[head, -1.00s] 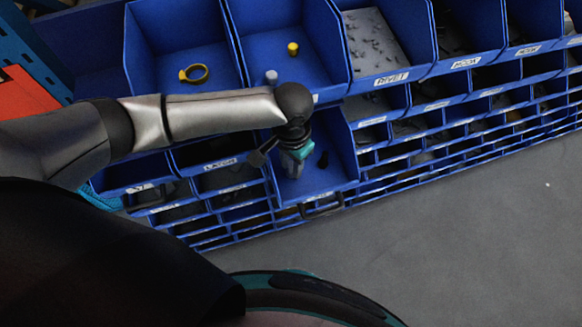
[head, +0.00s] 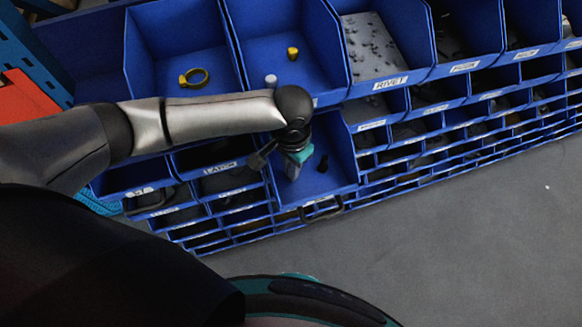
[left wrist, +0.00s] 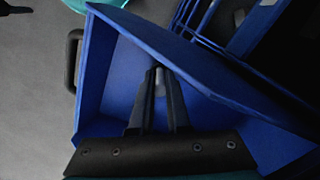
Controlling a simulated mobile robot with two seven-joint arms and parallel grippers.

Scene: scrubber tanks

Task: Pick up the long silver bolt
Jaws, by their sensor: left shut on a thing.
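My left gripper (head: 291,172) reaches down into an open blue bin (head: 330,185) in the middle of the rack. In the left wrist view, its two black fingers (left wrist: 160,74) are closed around a slim grey-silver piece, the long silver bolt (left wrist: 160,88). Only a narrow strip of the bolt shows between the fingers; its ends are hidden. In the head view the bolt cannot be made out apart from the gripper. My right gripper is not in view.
Upper bins hold a yellow ring (head: 194,77), a small yellow piece (head: 292,53) and a pale cylinder (head: 271,80). Bin walls surround the gripper closely. Grey floor (head: 470,220) lies clear at right.

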